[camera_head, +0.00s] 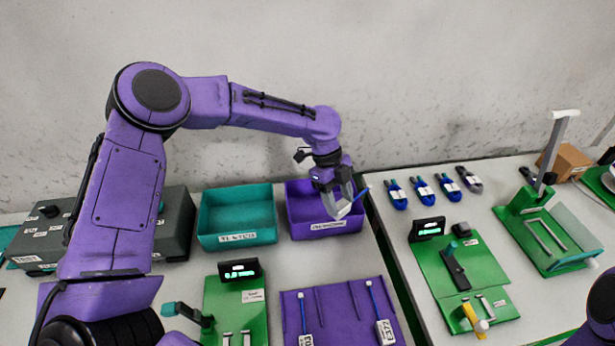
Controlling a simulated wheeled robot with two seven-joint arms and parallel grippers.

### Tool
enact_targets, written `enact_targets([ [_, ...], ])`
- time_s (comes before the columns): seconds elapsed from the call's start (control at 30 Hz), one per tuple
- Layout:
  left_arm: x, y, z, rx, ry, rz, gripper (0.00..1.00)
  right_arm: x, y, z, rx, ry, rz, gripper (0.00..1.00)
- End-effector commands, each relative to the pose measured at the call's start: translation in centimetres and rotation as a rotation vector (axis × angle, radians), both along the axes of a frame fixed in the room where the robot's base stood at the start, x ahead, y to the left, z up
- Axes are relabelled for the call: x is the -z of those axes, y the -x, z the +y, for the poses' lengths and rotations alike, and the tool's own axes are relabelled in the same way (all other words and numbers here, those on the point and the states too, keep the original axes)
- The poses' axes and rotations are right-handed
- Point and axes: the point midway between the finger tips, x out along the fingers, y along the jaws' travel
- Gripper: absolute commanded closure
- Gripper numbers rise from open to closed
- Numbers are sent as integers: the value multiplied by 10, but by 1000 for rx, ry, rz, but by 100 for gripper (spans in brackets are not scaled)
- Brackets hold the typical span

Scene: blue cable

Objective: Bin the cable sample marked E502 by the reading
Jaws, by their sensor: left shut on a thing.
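My left gripper (343,203) is shut on a blue cable sample (361,193) with a white tag, over the front right part of the purple bin (296,222). The tag's marking is too small to read. A teal bin (237,240) stands to the left of the purple one. Both bins have white labels on their fronts that I cannot make out. A green tester with a lit display (239,271) stands in front of the bins; its reading is too small to be sure of. My right gripper is not in view.
A purple rack (345,305) in front holds two more tagged blue cables (381,312). A dark grey box (178,225) stands left. On the right table are a second green tester (440,262), several blue-handled tools (421,188) and a green press-like fixture (545,235).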

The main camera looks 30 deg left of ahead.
Motion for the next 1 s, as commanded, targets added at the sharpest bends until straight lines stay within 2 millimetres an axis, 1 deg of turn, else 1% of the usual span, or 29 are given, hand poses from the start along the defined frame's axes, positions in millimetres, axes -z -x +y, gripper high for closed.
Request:
enact_targets([
  [0.03,-4,-6,14,109,3,2,79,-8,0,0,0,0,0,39],
  [0.1,-3,-11,37,275,2,2,79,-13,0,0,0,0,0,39],
  [0.2,-1,-14,69,462,1,1,79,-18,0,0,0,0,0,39],
  [0.3,1,-14,88,562,0,-1,79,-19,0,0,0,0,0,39],
  [0.4,4,-14,95,602,-1,-2,79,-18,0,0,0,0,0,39],
  [0.57,13,-14,95,607,-2,-2,79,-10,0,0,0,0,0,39],
  [1.0,63,-14,95,604,-3,-2,79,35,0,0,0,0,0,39],
])
